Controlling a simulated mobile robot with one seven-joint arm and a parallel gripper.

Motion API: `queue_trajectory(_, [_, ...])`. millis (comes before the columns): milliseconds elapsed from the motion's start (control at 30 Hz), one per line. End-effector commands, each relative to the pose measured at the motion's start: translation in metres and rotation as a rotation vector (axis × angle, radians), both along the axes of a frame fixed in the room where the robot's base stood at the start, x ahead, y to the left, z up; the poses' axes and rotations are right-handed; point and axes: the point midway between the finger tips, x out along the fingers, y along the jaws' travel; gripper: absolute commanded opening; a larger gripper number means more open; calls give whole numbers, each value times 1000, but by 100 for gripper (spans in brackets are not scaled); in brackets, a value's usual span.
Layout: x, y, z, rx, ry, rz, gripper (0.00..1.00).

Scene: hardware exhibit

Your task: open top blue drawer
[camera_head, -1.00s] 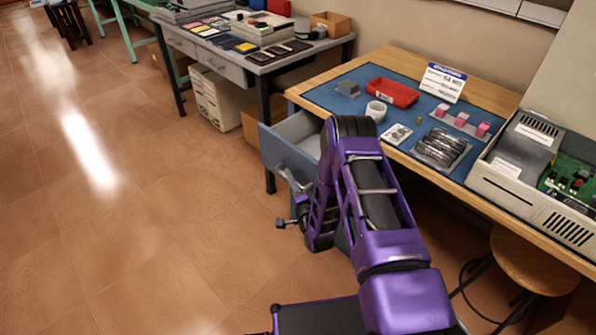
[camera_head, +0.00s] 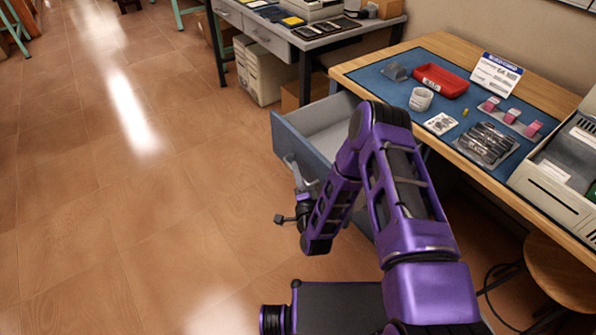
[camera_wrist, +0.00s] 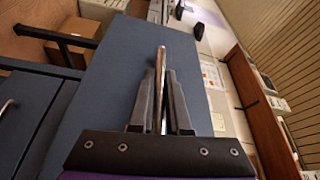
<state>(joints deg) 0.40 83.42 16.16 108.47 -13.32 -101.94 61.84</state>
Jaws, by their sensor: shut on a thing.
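The top blue drawer (camera_head: 297,143) is pulled out from under the wooden workbench. Its light grey inside shows from above in the head view. In the wrist view its blue front (camera_wrist: 112,92) fills the middle. My gripper (camera_head: 305,185) is at the drawer's front, and in the wrist view my gripper (camera_wrist: 160,88) has both fingers closed around the thin metal handle (camera_wrist: 161,60). My purple arm hides the right part of the drawer and most of the cabinet under it.
The workbench (camera_head: 350,65) carries a red tray (camera_head: 441,80), a white cup (camera_head: 421,99) and tools. A grey table (camera_head: 285,45) stands behind. A wooden stool (camera_head: 565,270) is at the right. The tiled floor at left is clear.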

Motion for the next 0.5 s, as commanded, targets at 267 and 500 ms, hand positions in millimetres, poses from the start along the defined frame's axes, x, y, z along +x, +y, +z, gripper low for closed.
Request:
queue_trajectory(267, [0, -1, 0, 0, 0, -1, 45])
queue_trajectory(500, [0, 0, 0, 0, 0, -1, 45])
